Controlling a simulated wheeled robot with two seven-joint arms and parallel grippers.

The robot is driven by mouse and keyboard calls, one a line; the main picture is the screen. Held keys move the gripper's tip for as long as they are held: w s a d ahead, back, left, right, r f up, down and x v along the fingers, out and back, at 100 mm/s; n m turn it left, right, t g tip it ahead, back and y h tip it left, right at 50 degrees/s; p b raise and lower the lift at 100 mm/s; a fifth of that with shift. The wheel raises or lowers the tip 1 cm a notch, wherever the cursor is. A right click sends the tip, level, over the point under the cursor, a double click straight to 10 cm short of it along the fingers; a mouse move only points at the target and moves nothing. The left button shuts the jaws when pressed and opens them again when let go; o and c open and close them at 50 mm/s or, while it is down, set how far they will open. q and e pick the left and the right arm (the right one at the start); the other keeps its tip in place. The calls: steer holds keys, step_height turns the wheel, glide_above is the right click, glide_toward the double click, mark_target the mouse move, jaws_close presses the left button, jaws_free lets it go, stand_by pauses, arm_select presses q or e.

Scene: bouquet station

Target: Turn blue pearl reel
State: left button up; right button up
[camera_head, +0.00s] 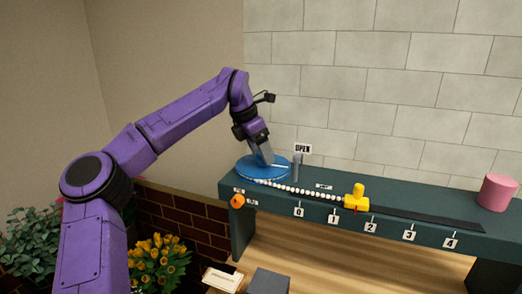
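The blue pearl reel (248,172) is a flat blue disc at the left end of the dark green shelf. My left gripper (268,160) reaches down onto the reel's top from above; its fingertips are at or just over the disc. Whether they are open or shut is too small to tell. A string of white pearls (300,190) runs right from the reel along a dark track to a yellow slider (355,198), which sits between labels 1 and 2. My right gripper is not in view.
A grey post (296,166) and an OPEN sign (303,148) stand right beside the reel. An orange knob (237,201) is on the shelf front (400,222). A pink cylinder (497,192) stands at the far right. Yellow tulips (160,262) and a grey block (268,282) are below.

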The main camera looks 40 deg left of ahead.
arm_select(q)
steer(key=shift+r, duration=0.1)
steer(key=v, duration=1)
steer(key=shift+r, duration=0.2)
